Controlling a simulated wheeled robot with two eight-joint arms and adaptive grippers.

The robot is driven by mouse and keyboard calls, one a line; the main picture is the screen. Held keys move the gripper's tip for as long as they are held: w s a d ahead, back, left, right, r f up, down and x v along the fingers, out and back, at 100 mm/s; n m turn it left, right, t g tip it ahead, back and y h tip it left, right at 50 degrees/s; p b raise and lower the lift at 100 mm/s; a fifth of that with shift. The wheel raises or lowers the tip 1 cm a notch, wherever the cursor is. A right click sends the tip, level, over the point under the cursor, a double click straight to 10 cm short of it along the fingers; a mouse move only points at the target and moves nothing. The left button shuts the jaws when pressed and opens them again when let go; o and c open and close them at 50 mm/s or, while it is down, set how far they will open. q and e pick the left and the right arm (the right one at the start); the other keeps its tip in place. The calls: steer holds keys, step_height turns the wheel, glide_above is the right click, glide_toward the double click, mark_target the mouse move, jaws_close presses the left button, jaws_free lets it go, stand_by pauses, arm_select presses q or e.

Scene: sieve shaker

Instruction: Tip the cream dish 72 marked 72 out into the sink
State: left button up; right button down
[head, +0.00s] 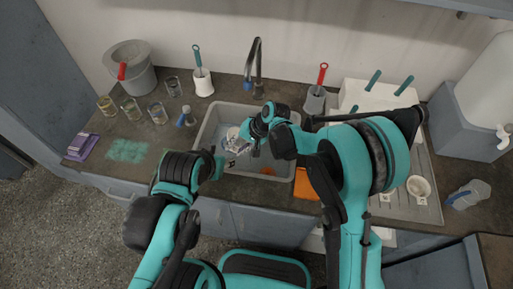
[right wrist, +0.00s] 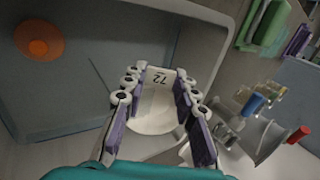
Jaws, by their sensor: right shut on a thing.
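The cream dish 72 (right wrist: 155,110) is between the purple-padded fingers of my right gripper (right wrist: 160,105) in the right wrist view, its mark "72" showing upside down. In the head view my right gripper (head: 237,147) is over the left part of the sink (head: 204,130), with a pale bit of the dish (head: 233,132) showing beside the fingers. The gripper is shut on the dish. Whether anything is in the dish is hard to tell. My left arm comes in at the lower left, in front of the sink; its fingers are not clear.
A tap (head: 257,65) stands behind the sink. Several glass jars (head: 131,108) and a grey bucket (head: 131,75) are at the left. An orange disc (right wrist: 38,48) lies in the basin. A white dish (head: 418,187) is on the draining board at the right.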

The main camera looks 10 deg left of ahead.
steer(key=shift+d+r+y, duration=0.1)
steer(key=shift+d+y, duration=0.4)
steer(key=shift+d, duration=0.1)
steer(key=shift+d+r+y+b, duration=0.2)
steer(key=shift+d+y+b, duration=0.35)
steer(key=shift+y+b, duration=0.3)
stand_by(0.7)
steer(key=shift+d+r+y+b, duration=0.1)
steer(key=shift+d+y+b, duration=0.2)
steer(key=shift+y+b, duration=0.6)
steer(key=shift+d+r+y+b, duration=0.1)
steer(key=shift+d+y+b, duration=0.2)
steer(key=shift+y+b, duration=0.6)
stand_by(1.1)
